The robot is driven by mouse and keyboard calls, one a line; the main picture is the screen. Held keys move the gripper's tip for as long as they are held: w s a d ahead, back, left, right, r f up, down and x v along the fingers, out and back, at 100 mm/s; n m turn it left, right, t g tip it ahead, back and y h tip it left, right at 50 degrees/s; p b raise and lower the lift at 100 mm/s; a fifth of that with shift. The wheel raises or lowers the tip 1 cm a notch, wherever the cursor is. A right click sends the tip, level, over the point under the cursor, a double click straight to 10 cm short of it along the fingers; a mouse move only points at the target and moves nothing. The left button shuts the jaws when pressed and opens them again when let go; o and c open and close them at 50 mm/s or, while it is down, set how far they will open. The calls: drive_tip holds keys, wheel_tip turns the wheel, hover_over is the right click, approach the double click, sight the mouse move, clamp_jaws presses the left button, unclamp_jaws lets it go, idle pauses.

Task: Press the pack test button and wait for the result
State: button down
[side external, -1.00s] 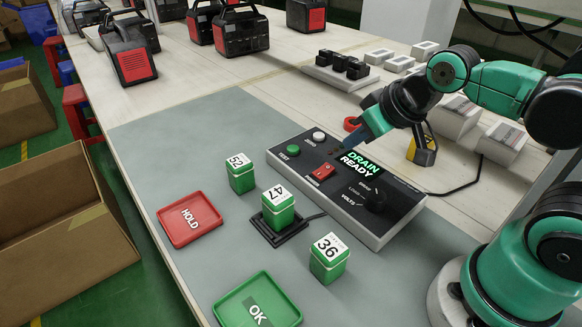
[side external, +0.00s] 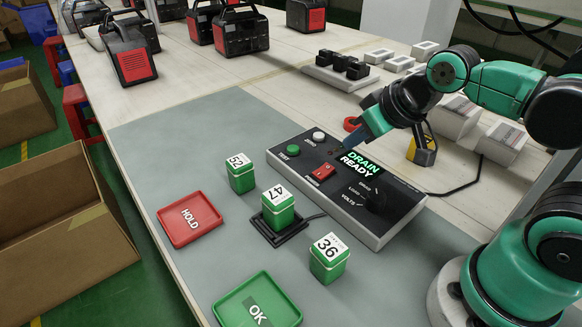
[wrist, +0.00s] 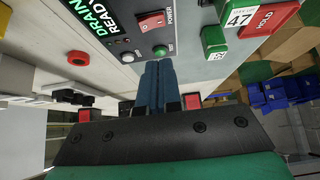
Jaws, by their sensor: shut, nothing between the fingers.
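The test console (side external: 398,222) has a lit display (side external: 358,164) reading "DRAIN READY", a red power switch (side external: 324,171), a white button (side external: 319,136) and a green test button (side external: 293,149). Pack 47 (side external: 278,215) sits upright in a black cradle (side external: 260,229) in front of the console. Packs 52 (side external: 241,178) and 36 (side external: 328,265) stand on the mat on either side. My gripper (side external: 352,144) is shut and empty over the console's back edge, right of the green button. In the wrist view, its fingertips (wrist: 160,66) point towards the green button (wrist: 160,50), apparently without touching.
A red HOLD tray (side external: 164,224) and a green OK tray (side external: 225,308) lie on the grey mat (side external: 180,155). Power stations (side external: 240,35) stand at the back.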

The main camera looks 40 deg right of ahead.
idle(0.3)
drive_tip(key=r+m+t+y, duration=0.1)
drive_tip(key=m+t, duration=0.1)
drive_tip(key=m, duration=0.6)
hover_over(295, 150)
drive_tip(key=shift+f, duration=4.4)
drive_tip(key=shift+f, duration=0.15)
drive_tip(key=shift+f, duration=0.25)
